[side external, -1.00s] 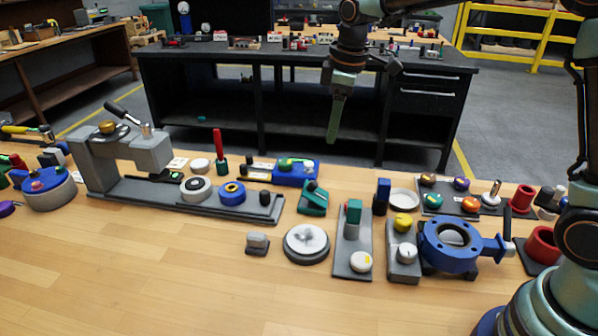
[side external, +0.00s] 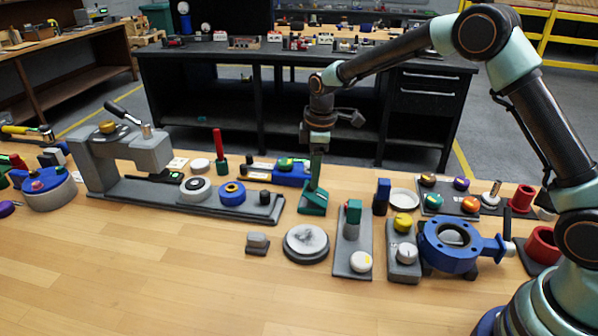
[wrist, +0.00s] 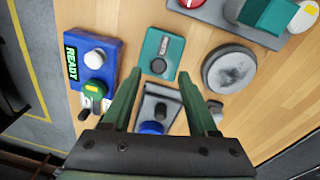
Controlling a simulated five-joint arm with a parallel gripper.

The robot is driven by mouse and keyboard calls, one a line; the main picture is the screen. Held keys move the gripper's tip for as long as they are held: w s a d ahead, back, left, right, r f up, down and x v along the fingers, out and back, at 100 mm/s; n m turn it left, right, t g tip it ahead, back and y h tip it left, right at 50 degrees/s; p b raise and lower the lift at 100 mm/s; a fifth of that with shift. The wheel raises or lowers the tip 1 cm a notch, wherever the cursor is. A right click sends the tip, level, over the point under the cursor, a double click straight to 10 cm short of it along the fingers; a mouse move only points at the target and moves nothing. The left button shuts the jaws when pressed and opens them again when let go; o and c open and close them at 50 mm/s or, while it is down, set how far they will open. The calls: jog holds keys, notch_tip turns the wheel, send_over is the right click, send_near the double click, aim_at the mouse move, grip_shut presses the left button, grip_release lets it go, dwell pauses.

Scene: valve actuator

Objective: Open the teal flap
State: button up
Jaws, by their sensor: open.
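A teal unit (side external: 312,204) stands on the wooden bench behind the round grey disc. In the wrist view my gripper (wrist: 164,72) is open and empty, with the unit's near end lying between and just beyond the fingertips. Contact cannot be told.
A blue box (wrist: 93,65) marked READY is left of the teal unit. The grey disc (side external: 306,243) and a grey base with a teal block (side external: 353,211) are in front and right. A long grey rail (side external: 267,212) ends close to the left. The bench front is clear.

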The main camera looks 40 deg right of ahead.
aim_at(319, 191)
jog(key=shift+w+d+f, duration=0.1)
jog(key=shift+f, duration=1.25)
jog(key=shift+c, duration=0.3)
grip_shut()
